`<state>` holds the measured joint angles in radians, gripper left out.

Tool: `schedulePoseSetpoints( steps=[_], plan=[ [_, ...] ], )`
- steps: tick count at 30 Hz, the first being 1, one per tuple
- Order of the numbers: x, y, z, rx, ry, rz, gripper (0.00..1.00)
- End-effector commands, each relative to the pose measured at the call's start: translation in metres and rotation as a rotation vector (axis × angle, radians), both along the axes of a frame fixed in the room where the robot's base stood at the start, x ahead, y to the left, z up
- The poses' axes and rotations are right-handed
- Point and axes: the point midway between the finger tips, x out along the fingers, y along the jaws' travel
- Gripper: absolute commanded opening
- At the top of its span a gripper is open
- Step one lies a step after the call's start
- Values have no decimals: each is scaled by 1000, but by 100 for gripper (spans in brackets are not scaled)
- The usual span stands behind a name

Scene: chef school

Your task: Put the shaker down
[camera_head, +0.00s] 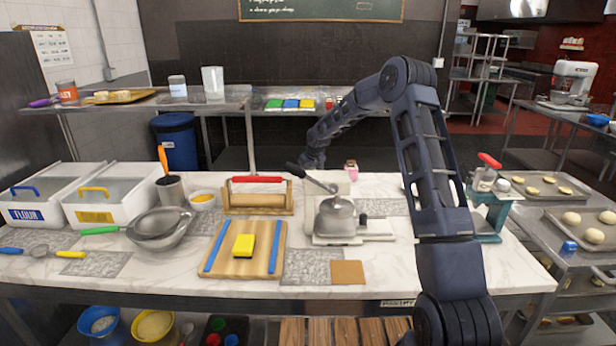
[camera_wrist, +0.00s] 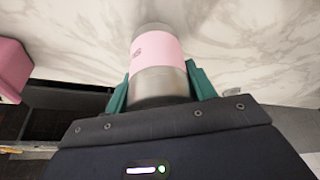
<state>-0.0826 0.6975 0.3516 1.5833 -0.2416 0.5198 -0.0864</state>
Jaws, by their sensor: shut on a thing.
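The shaker (camera_wrist: 160,60) is a metal cylinder with a broad pink band. In the wrist view it sits between the teal fingers of my gripper (camera_wrist: 157,84), which is shut on it. Its far end points over the white marble worktop (camera_wrist: 250,35). I cannot tell whether it touches the marble. The fingers and held shaker cannot be made out clearly there.
A pink object (camera_wrist: 12,66) shows at the left of the wrist view. Bare marble lies along the front right.

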Motion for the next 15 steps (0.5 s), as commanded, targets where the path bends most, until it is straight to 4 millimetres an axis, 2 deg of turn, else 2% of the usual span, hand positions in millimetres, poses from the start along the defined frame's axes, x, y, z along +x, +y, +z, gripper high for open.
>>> schedulePoseSetpoints(
  steps=[3,15],
  plan=[
    [0,0,-13,0,0,1,28],
    [0,0,-17,0,0,1,28]
  ],
)
